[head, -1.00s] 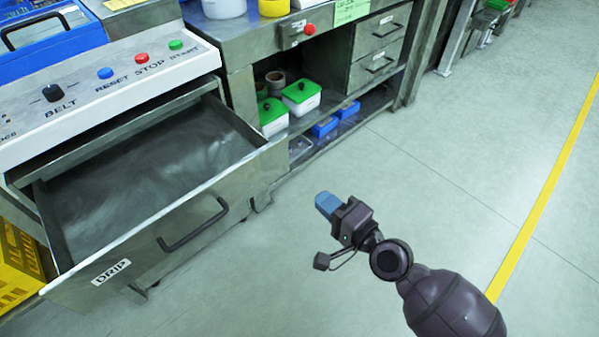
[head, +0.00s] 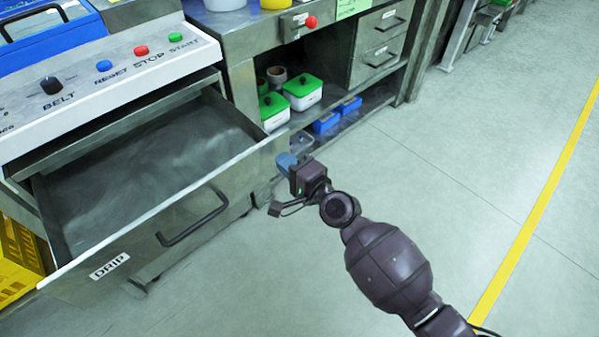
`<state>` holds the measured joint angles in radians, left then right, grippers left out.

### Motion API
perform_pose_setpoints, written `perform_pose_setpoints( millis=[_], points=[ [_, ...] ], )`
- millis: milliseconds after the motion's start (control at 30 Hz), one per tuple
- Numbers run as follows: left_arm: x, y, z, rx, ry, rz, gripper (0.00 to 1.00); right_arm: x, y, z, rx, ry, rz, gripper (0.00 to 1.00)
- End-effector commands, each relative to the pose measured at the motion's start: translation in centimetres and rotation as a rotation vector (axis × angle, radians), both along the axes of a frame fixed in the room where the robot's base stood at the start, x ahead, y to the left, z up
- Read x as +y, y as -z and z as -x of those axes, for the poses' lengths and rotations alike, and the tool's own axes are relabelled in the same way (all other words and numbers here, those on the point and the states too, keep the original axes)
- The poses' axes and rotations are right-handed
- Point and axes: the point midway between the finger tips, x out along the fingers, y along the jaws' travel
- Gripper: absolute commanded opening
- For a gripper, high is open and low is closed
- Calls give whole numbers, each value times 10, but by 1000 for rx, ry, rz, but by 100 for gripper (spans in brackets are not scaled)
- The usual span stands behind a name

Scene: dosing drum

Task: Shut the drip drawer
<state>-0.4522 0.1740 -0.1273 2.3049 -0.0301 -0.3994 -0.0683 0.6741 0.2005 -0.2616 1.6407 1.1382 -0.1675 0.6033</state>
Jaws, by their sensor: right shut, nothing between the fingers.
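The drip drawer (head: 133,252) is a grey metal drawer labelled DRIP. It is pulled well out from under the control panel, and its inside looks empty. Its dark bar handle (head: 194,218) is on the front face. My right gripper (head: 284,163) is shut and empty. It appears close to the right end of the drawer front in the picture; I cannot tell whether it touches. My left gripper is not in view.
The control panel (head: 100,82) with a knob and buttons is above the drawer. A shelf unit to the right holds green-lidded boxes (head: 302,91) and blue bins (head: 327,122). A yellow crate (head: 18,262) stands at the left. The floor at right is clear.

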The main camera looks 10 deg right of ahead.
Motion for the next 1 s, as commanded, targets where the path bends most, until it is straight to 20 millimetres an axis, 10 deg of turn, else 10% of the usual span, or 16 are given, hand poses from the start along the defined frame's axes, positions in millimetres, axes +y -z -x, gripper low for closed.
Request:
perform_pose_setpoints(
  millis=[1000],
  points=[
    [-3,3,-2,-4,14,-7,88,31,2,-45,1,-1,1,0]
  ],
)
